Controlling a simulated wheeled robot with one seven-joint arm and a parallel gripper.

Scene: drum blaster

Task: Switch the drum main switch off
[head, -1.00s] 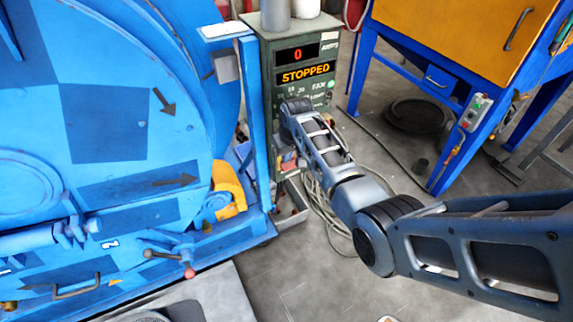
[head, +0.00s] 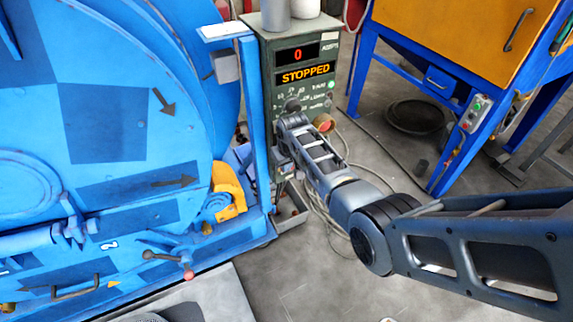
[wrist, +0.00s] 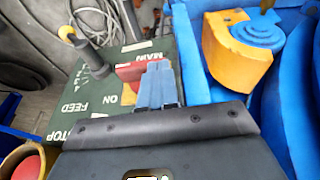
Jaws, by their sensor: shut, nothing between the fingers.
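The main switch (wrist: 129,73), a red handle on a yellow plate, shows in the wrist view on the green control panel (wrist: 97,72), beside the upside-down words MAIN and ON. My gripper (wrist: 158,80) is shut and empty, its blue-grey fingers right beside the switch and covering part of it. I cannot tell if they touch it. In the head view the control cabinet (head: 267,80) stands right of the drum, and its display (head: 305,73) reads 0 and STOPPED. My wrist hides the switch and my fingertips there.
The blue drum machine (head: 104,120) is close on the left, with a yellow part (head: 228,190). A red button in a yellow collar (head: 324,122) is on the panel. A lever (wrist: 75,38) sticks out of the panel. A blue-framed cabinet (head: 470,40) stands right.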

